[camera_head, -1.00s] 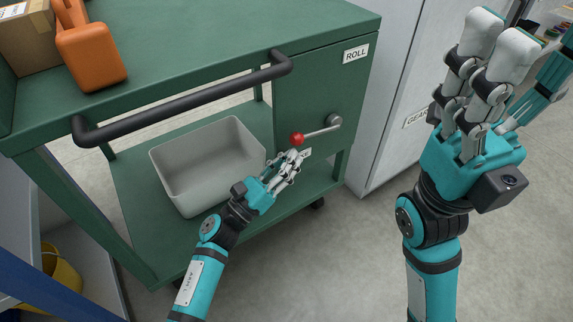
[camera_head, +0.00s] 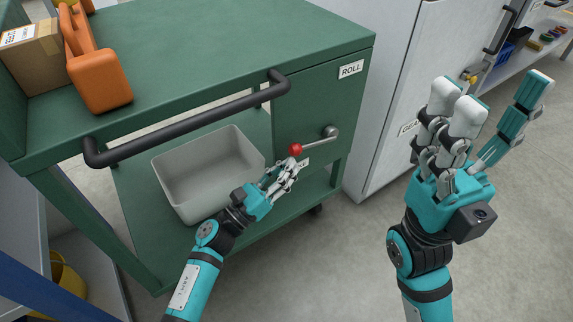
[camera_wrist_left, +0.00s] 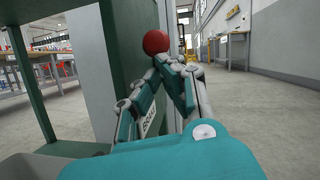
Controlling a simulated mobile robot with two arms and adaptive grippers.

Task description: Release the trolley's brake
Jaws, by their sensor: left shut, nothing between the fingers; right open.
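The green trolley (camera_head: 215,45) stands in front of me with a black push handle (camera_head: 190,118) along its near side. Its brake lever (camera_head: 318,140) is a grey rod with a red ball knob (camera_head: 295,150), on the panel under the ROLL label (camera_head: 351,69). The rod slopes down to the left from its pivot. My left gripper (camera_head: 290,168) is shut and empty, its fingertips just below the red knob; in the left wrist view the knob (camera_wrist_left: 156,42) shows right at the fingertips. I cannot tell whether they touch. A lower label is partly hidden by the fingers. My right gripper (camera_head: 487,100) is open and raised at the right.
A grey bin (camera_head: 208,178) sits on the trolley's lower shelf. An orange tool case (camera_head: 100,85) and a cardboard box (camera_head: 30,55) are on top. A grey cabinet (camera_head: 395,90) stands right of the trolley. The floor (camera_head: 345,260) in front is clear.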

